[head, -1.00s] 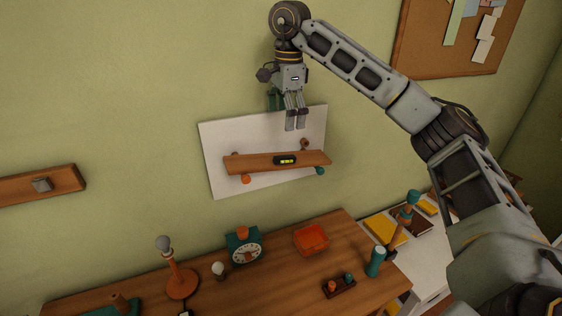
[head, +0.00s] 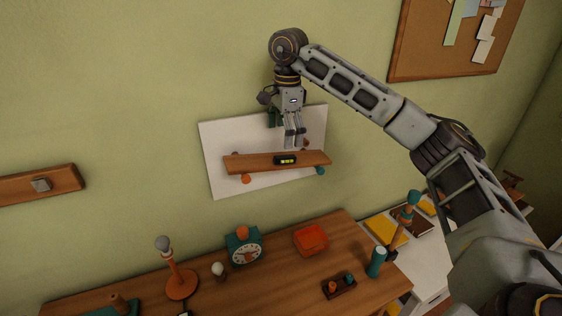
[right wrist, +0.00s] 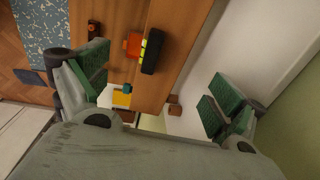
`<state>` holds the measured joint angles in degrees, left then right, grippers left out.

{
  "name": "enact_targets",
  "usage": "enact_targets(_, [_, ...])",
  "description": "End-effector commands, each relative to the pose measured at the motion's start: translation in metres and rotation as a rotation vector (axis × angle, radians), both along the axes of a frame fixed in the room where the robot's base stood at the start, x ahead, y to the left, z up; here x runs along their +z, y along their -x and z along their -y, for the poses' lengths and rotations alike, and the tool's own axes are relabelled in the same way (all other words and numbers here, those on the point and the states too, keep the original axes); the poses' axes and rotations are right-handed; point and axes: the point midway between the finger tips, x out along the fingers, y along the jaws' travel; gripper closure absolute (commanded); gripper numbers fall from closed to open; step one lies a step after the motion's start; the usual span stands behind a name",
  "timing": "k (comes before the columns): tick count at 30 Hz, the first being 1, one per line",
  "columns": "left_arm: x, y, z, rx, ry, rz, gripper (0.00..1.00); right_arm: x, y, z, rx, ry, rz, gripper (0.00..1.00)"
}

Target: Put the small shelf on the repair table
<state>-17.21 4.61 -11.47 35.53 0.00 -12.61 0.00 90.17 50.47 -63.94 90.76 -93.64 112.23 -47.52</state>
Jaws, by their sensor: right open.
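The small shelf (head: 250,161) is a brown wooden board in front of a white panel on the wall, slightly tilted in the head view. A black level with a yellow-green vial (head: 285,160) lies on it. My right gripper (head: 294,146) points down just above the shelf, near the level, open and empty. In the right wrist view the shelf (right wrist: 180,35) runs between the spread green-padded fingers (right wrist: 158,88), with the level (right wrist: 152,50) on it. The wooden repair table (head: 215,292) stands below. My left gripper is not in view.
On the table are a clock (head: 244,246), an orange tray (head: 311,239), an orange lamp-like stand (head: 181,283), a small rack (head: 339,287) and a teal cylinder (head: 375,262). Bare wood shows between them. A wall ledge (head: 60,182) is at left.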

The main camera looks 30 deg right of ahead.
Motion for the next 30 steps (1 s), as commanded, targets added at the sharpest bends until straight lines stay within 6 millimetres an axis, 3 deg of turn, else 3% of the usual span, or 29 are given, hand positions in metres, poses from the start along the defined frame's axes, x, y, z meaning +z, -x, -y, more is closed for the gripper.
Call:
enact_targets(9, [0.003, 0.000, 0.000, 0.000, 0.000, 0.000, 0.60, -0.030, -0.003, 0.000, 0.001, 0.000, -0.001, 0.05])
enact_targets(23, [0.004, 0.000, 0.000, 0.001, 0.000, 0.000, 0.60, -0.034, -0.004, 0.000, 0.001, 0.000, -0.001, 0.05])
enact_targets(30, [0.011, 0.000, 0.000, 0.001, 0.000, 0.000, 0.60, -0.052, -0.011, -0.001, 0.000, 0.000, -0.001, 0.05])
